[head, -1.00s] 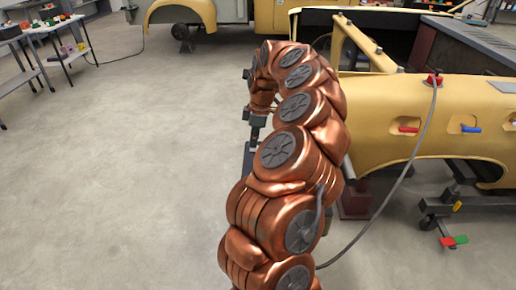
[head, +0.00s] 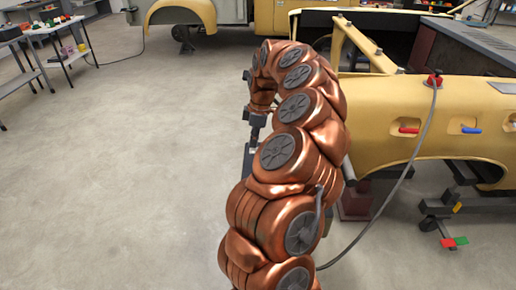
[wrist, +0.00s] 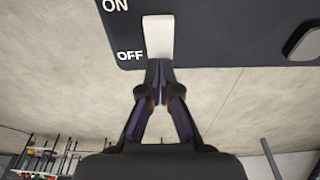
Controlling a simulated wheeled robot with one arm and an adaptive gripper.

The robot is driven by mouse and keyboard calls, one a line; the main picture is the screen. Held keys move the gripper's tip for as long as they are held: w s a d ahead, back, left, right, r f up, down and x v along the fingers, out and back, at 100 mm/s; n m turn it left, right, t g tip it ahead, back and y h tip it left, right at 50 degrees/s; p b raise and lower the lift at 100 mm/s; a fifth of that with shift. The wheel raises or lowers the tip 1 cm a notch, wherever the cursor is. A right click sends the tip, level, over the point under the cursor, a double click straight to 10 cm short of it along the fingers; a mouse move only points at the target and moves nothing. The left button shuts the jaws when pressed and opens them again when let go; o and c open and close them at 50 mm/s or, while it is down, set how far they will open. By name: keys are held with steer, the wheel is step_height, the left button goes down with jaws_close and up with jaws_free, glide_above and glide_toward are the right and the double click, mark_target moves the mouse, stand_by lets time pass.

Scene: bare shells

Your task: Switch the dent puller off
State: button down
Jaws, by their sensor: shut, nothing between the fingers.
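In the wrist view a dark panel (wrist: 215,35) carries the words ON and OFF, with ON above OFF. A pale switch lever (wrist: 158,36) stands beside them, its lower end level with OFF; its upper end is near the picture's top. My gripper (wrist: 160,66) is shut and empty, its fingertips at the lever's lower end. I cannot tell whether they touch it. In the head view my gripper (head: 257,123) is small and partly hidden by my arm. A red fitting (head: 434,79) with a grey cable sits on the yellow shell; I cannot tell whether it is the dent puller.
The yellow body shell (head: 390,100) stands close on the right, with red and blue handles on its side. A grey cable (head: 408,172) loops down to the floor behind my arm. The concrete floor (head: 130,180) at left is clear. Tables with small items stand far left.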

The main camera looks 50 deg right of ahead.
mark_target(254, 150)
steer(key=shift+r+p, duration=0.9)
steer(key=shift+r, duration=2.05)
steer(key=w+a+r, duration=0.1)
steer(key=a+r, duration=0.2)
steer(key=a, duration=0.5)
steer(key=w+a+r, duration=0.2)
steer(key=a+r, duration=0.1)
steer(key=a, duration=0.4)
steer(key=s+a+r, duration=0.2)
steer(key=s+a, duration=0.3)
steer(key=a, duration=0.7)
steer(key=s+a+f+m+g, duration=0.1)
steer(key=s+a+f+m, duration=0.1)
steer(key=s, duration=0.5)
steer(key=s+a+f+m+g, duration=0.1)
steer(key=s+a+f+m, duration=0.2)
steer(key=s+a, duration=0.2)
steer(key=s+a+f+m+g+h, duration=0.1)
steer(key=s+a+f+m, duration=0.1)
steer(key=s, duration=0.9)
steer(key=shift+a+f+m, duration=0.4)
steer(key=shift+a+f, duration=0.15)
steer(key=shift+a, duration=0.15)
steer(key=shift+s, duration=0.1)
